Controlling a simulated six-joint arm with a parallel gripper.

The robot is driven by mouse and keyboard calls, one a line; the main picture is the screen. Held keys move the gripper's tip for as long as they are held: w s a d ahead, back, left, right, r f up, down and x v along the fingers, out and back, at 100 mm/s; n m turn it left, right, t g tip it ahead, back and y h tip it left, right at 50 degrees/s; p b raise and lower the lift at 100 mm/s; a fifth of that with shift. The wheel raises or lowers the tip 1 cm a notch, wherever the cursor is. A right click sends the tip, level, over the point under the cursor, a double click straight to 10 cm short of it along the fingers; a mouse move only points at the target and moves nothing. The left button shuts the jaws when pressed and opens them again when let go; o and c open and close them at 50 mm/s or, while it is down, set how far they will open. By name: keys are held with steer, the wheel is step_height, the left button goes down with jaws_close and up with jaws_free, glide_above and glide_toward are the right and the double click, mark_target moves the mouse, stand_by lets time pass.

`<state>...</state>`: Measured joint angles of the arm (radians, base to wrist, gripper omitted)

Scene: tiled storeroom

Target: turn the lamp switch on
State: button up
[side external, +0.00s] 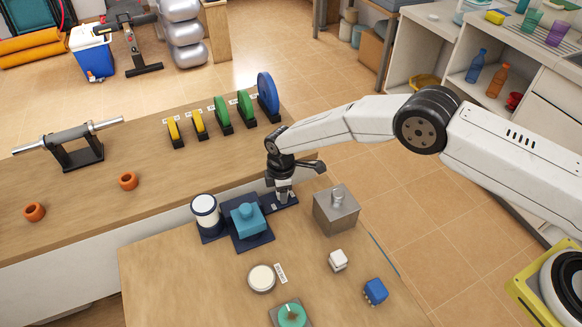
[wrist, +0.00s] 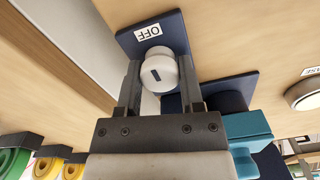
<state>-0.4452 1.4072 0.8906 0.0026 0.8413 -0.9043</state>
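The lamp switch is a round white knob (wrist: 160,74) with a dark index mark, on a dark blue plate (wrist: 178,27) with an "OFF" label (wrist: 148,31), seen in the wrist view. My gripper (wrist: 160,82) has its two fingers on either side of the knob. A narrow gap shows on the left; the right finger looks very close to the knob, and I cannot tell if it touches. In the side view my gripper (side external: 283,195) points down over the plate (side external: 291,201) and hides most of the knob.
A teal block (side external: 248,219) on a dark base stands just left of my gripper, with a white-topped cylinder (side external: 205,207) beyond it. A grey metal box with a knob (side external: 336,210) stands close on the right. A round white button (side external: 262,278) is nearer the front.

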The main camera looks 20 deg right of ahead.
jaws_close()
steer(key=shift+m, duration=0.4)
steer(key=m, duration=0.2)
steer(key=shift+m, duration=0.4)
steer(key=m, duration=1.4)
steer(key=shift+d, duration=0.1)
steer(key=shift+m, duration=0.3)
